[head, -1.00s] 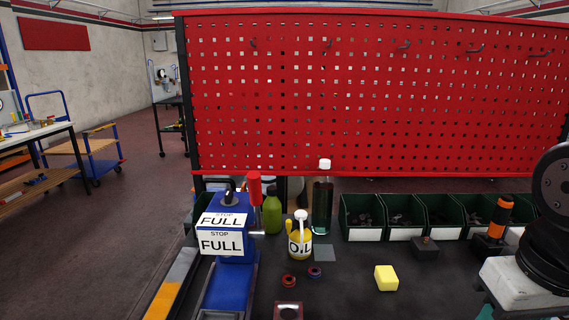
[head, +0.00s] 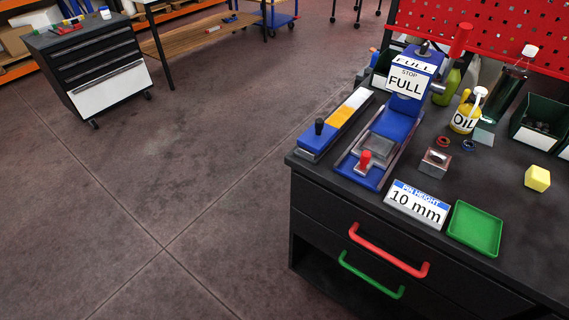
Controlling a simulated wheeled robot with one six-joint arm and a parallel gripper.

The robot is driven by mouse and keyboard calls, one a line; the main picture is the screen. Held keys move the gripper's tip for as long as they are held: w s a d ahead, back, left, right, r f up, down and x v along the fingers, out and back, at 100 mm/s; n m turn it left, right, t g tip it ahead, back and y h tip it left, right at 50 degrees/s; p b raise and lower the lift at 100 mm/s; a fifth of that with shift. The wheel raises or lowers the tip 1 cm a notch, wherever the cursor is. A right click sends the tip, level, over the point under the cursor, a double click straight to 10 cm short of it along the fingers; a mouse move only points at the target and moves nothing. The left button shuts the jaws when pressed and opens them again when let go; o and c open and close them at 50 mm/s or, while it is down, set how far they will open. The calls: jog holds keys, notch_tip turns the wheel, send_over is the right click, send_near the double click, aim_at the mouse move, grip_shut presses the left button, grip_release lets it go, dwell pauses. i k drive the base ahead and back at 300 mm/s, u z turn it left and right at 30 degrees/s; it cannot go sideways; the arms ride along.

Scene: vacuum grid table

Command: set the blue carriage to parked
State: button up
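The blue carriage (head: 318,141) has a black knob on top and sits at the near end of a narrow rail (head: 346,113). No marking reading parked is legible. My gripper is not in this view.
A "10 mm" sign (head: 416,205), a green tray (head: 474,229) and a small metal block (head: 435,162) lie right of the device. A yellow block (head: 537,178), oil can (head: 465,112) and bottles stand farther right. Red (head: 388,250) and green (head: 371,275) drawer handles stick out in front.

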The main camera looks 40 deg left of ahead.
aim_at(319, 134)
jog(key=u, duration=0.05)
jog(key=k, duration=0.4)
jog(key=z, duration=0.55)
jog(key=i, duration=0.6)
jog(key=u, duration=1.95)
jog(key=k, duration=0.6)
jog(key=u, duration=0.6)
jog(key=i, duration=1)
jog(key=z, duration=0.3)
